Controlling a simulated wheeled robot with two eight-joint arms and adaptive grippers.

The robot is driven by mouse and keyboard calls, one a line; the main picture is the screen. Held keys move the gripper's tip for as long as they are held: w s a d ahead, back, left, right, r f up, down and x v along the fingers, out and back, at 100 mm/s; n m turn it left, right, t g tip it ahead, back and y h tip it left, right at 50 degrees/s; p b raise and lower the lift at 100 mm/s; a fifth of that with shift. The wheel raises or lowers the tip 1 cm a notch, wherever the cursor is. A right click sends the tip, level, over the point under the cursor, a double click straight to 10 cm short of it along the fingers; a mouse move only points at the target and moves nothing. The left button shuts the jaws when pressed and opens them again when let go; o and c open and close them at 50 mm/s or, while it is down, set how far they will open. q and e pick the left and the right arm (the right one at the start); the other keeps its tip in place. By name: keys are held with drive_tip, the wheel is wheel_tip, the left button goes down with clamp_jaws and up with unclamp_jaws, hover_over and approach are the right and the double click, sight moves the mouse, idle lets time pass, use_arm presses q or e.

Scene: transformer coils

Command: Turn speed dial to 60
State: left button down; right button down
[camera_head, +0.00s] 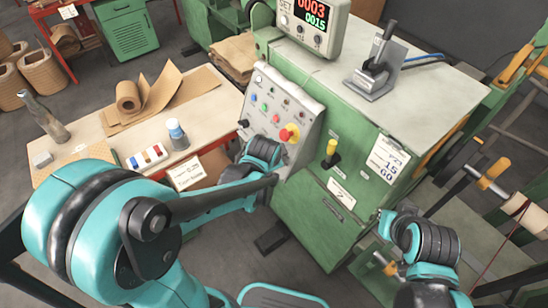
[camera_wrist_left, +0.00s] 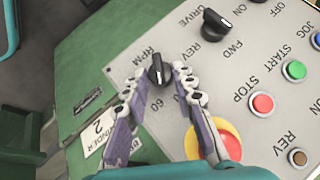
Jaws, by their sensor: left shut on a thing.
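The speed dial (camera_wrist_left: 160,71) is a black knob beside the "RPM" lettering on a grey control panel (camera_head: 262,82). In the left wrist view, the two fingers of my left gripper (camera_wrist_left: 158,82) close on the dial from both sides. A "60" is printed just below it; I cannot clearly read where the pointer stands. In the head view, my left gripper (camera_head: 264,150) is at the panel's lower edge and hides the dial. My right gripper (camera_head: 386,224) is in front of the green machine's right side; its fingers are unclear. A placard (camera_head: 388,160) on the machine shows "15" and "60".
A red-and-yellow emergency stop (camera_head: 289,134) sits close to my left gripper. The black drive selector (camera_wrist_left: 216,23) and coloured buttons share the panel. A yellow-topped lever (camera_head: 331,153) is on the green front. A workbench (camera_head: 215,92) with paper rolls stands left.

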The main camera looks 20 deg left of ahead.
use_arm(q)
drive_tip(key=shift+s+d+f+m+t+y+b, duration=0.1)
drive_tip(key=shift+m+t+y+b, duration=0.15)
drive_tip(key=shift+m+t+b, duration=0.15)
drive_tip(key=shift+s+d+f+m+t+y+b, duration=0.1)
drive_tip(key=shift+m+t+y+b, duration=0.15)
drive_tip(key=shift+m+t+b, duration=0.1)
drive_tip(key=shift+a, duration=0.1)
drive_tip(key=c, duration=1.6)
unclamp_jaws()
drive_tip(key=shift+r, duration=0.1)
drive_tip(key=v, duration=1.2)
drive_tip(key=shift+s, duration=0.1)
